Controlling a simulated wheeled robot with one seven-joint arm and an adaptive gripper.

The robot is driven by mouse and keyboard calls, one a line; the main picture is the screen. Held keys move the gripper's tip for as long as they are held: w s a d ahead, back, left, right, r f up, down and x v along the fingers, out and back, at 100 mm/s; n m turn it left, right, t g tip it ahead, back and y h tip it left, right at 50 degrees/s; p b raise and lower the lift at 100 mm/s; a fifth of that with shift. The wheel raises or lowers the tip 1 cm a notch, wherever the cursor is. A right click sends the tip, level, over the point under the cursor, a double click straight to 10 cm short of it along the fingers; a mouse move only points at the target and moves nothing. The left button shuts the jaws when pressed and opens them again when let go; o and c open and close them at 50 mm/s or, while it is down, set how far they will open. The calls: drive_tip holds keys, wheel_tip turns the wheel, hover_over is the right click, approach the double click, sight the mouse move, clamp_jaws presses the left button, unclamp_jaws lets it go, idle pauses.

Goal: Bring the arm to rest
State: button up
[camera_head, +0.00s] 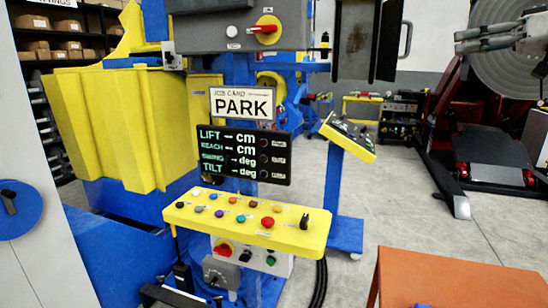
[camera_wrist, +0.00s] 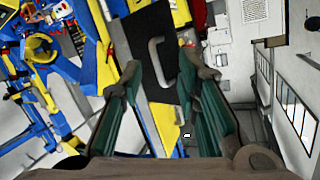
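My gripper (camera_head: 464,41) is at the upper right of the head view, its fingers pointing left and clear of everything around it. In the wrist view my gripper (camera_wrist: 160,62) has its two green-padded fingers spread apart with nothing between them. A job card reading PARK (camera_head: 245,104) hangs above the black display (camera_head: 243,155). The display lists LIFT, REACH, SWING and TILT with dashes beside cm and deg. Below it is the yellow control panel (camera_head: 184,212) with several coloured buttons and a black lever (camera_head: 304,221).
A grey box with a red rotary switch (camera_head: 264,29) is above the card. A yellow-topped pedestal (camera_head: 348,136) stands right of the display. An orange table (camera_head: 440,280) is at the lower right. A dark red machine (camera_head: 480,165) stands behind. Grey floor (camera_head: 400,210) is open between.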

drive_tip(key=s+a+f+m+g+h, duration=0.1)
drive_tip(key=a+f+m+g+h, duration=0.3)
drive_tip(key=a, duration=1.1)
drive_tip(key=s+a+f+m+h, duration=0.1)
drive_tip(key=s+a+f+h, duration=0.1)
drive_tip(key=s+a+f, duration=0.55)
drive_tip(key=s+a+f+h, duration=0.2)
drive_tip(key=s+f, duration=0.7)
drive_tip(key=s, duration=0.1)
drive_tip(key=s+a+f+m+g+h, duration=0.1)
drive_tip(key=s+a+f+h, duration=0.1)
drive_tip(key=s+f, duration=0.7)
drive_tip(key=shift+s+f+h, duration=0.25)
drive_tip(key=shift+s+h, duration=0.55)
drive_tip(key=shift+s, duration=0.4)
